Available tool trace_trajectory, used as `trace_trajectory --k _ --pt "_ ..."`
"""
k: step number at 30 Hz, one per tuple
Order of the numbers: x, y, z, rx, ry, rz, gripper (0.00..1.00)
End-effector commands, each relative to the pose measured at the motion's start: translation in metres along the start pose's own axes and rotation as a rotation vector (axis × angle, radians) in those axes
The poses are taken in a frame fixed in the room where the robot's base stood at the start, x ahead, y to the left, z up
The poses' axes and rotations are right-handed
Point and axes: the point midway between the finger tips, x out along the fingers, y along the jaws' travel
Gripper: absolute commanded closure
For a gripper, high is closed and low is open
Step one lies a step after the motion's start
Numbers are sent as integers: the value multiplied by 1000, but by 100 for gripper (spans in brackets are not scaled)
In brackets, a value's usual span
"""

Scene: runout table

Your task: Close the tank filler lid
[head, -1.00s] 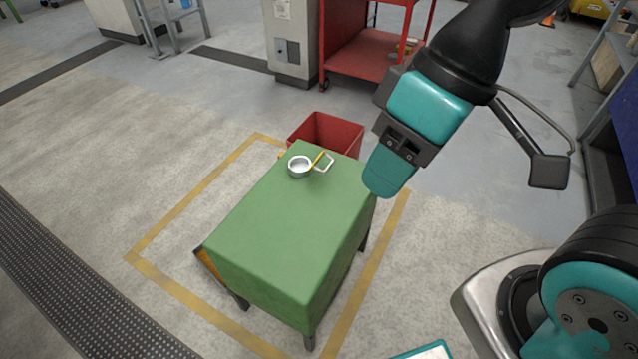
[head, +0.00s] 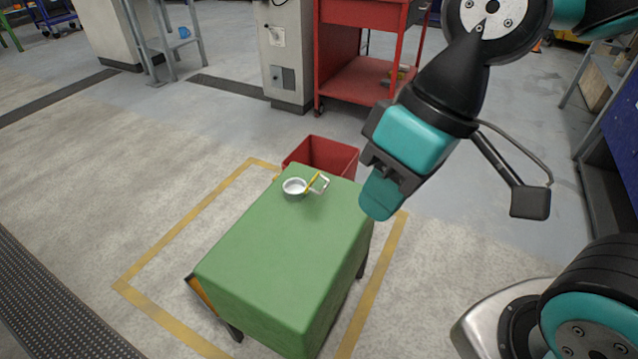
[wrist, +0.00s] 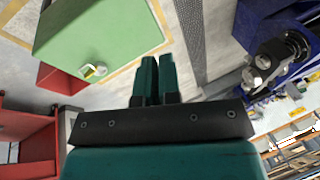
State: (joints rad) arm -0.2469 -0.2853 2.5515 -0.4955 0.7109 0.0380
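The tank (head: 275,250) is a green box-like body on legs, standing below and left of my gripper in the head view. On its top far end is a pale round filler neck (head: 294,187). The lid (head: 313,183) shows as a thin yellow edge standing raised at the neck's right side, with a white loop handle (head: 322,184) beyond it. In the wrist view the neck and lid (wrist: 94,70) are small at the upper left. My gripper (head: 378,196) is in the air right of the tank, apart from the lid. Its fingers (wrist: 158,75) lie almost together, with nothing between them.
A red bin (head: 325,155) stands behind the tank's far end. A red cart (head: 360,75) and a grey cabinet (head: 287,55) are farther back. Yellow floor lines (head: 185,222) surround the tank. The floor to the left is clear.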

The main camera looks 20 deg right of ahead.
Motion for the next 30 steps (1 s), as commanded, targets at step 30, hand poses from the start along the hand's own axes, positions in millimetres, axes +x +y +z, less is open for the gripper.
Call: trace_trajectory --k 30 --pt "218 363 -98 2504 181 -1251 100"
